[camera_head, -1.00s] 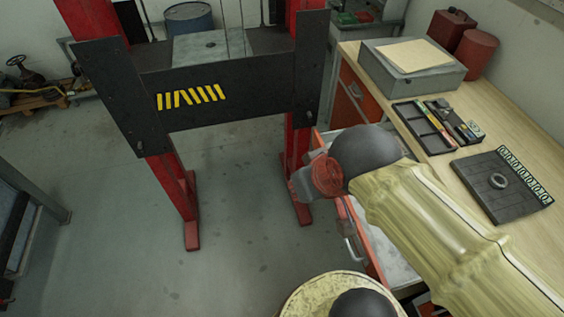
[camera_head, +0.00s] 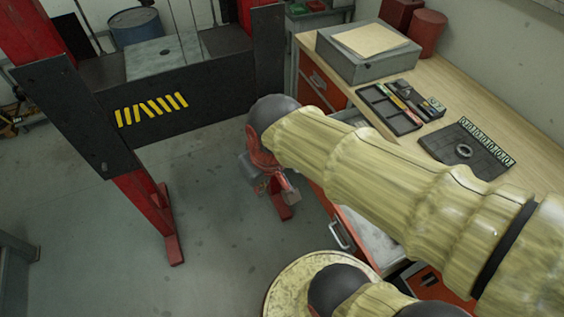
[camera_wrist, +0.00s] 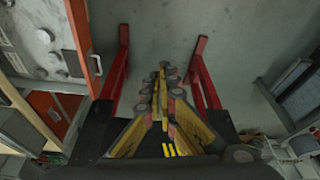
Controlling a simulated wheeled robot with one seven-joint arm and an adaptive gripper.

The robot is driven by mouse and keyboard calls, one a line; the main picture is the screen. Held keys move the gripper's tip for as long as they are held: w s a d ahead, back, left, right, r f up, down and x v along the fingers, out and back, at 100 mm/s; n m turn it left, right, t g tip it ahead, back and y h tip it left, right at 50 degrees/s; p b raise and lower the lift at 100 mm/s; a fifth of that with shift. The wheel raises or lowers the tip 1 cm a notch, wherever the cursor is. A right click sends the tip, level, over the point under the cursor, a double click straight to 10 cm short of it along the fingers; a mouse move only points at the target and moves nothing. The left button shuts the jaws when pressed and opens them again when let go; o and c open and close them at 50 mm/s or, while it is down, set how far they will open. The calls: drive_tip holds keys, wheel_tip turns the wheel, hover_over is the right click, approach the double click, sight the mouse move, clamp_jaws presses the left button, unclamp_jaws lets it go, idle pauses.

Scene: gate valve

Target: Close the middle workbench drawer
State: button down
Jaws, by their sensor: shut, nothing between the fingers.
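An open workbench drawer with an orange front (camera_head: 328,211) and pale handle sticks out from the workbench, its grey inside (camera_head: 370,238) partly hidden by my arm. I cannot tell its level in the stack. In the wrist view the pulled-out drawer (camera_wrist: 35,35) is at upper left, with its orange front edge and handle (camera_wrist: 97,64). My gripper (camera_head: 288,192) is in the air beyond the drawer front, apart from it, over the floor side. In the wrist view its fingers (camera_wrist: 163,80) are together and empty, right of the drawer front.
The workbench top (camera_head: 470,88) holds a grey box (camera_head: 368,55), a tool tray (camera_head: 402,106) and a black plate with a ring (camera_head: 465,150). A red-legged frame with a black striped panel (camera_head: 190,105) stands left of my gripper. Floor in front is clear.

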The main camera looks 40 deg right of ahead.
drive_tip(key=w+d+f+n+g+h+p, duration=0.1)
drive_tip(key=w+d+f+n+g+h, duration=0.1)
drive_tip(key=w+d+f+n, duration=0.75)
drive_tip(key=w+d+f+n+g+h, duration=0.1)
drive_tip(key=w+d+f+n+g, duration=0.1)
drive_tip(key=w+d+f+n, duration=0.7)
drive_tip(key=w+d+f+m+b, duration=0.1)
drive_tip(key=d+f+m+b, duration=0.1)
drive_tip(key=f, duration=1)
drive_tip(key=shift+d+b, duration=0.5)
drive_tip(key=shift+d, duration=0.25)
drive_tip(key=shift+d+m, duration=0.1)
drive_tip(key=shift+m, duration=0.15)
